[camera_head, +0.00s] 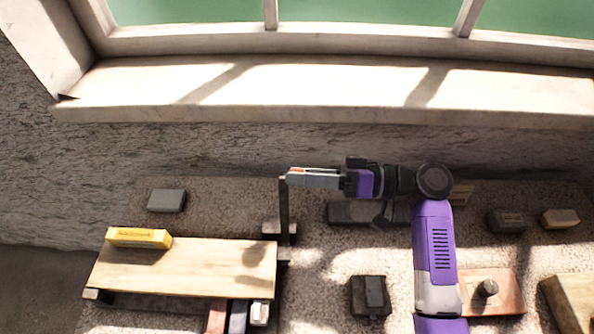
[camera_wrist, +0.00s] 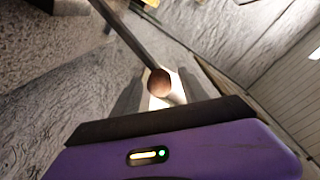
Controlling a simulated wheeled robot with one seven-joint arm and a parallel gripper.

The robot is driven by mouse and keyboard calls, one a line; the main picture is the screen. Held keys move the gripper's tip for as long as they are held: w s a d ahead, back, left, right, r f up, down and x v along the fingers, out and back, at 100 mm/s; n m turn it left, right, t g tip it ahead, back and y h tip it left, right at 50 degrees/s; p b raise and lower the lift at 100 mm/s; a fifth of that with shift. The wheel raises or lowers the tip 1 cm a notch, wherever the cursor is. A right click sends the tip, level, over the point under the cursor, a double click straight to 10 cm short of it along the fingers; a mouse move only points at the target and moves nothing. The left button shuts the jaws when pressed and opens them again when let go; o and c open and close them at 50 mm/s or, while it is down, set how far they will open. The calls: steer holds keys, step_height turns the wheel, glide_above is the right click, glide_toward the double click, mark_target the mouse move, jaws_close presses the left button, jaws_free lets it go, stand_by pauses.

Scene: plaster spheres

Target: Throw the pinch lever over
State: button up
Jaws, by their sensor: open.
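The lever is a dark, thin, upright bar (camera_head: 284,208) rising from a small dark base (camera_head: 279,228) at the right end of a wooden board. In the wrist view the bar (camera_wrist: 122,35) runs in from the upper left and ends at a round copper-brown knob (camera_wrist: 159,82). My gripper (camera_head: 290,177) reaches in from the right, level with the bar's top. Its jaws are open, and in the wrist view the knob appears between the fingers. Whether either finger touches the knob is not clear.
The wooden board (camera_head: 190,268) bears a yellow box (camera_head: 139,237). A grey block (camera_head: 166,200) lies behind it. A black device (camera_head: 370,296) and a pinkish plate with a knob (camera_head: 507,292) are to the right. A window sill (camera_head: 320,85) runs along the back wall.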

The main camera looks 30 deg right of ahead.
steer(key=shift+w+a, duration=0.3)
steer(key=shift+a, duration=0.15)
steer(key=shift+c, duration=0.2)
jaws_close()
stand_by(1.0)
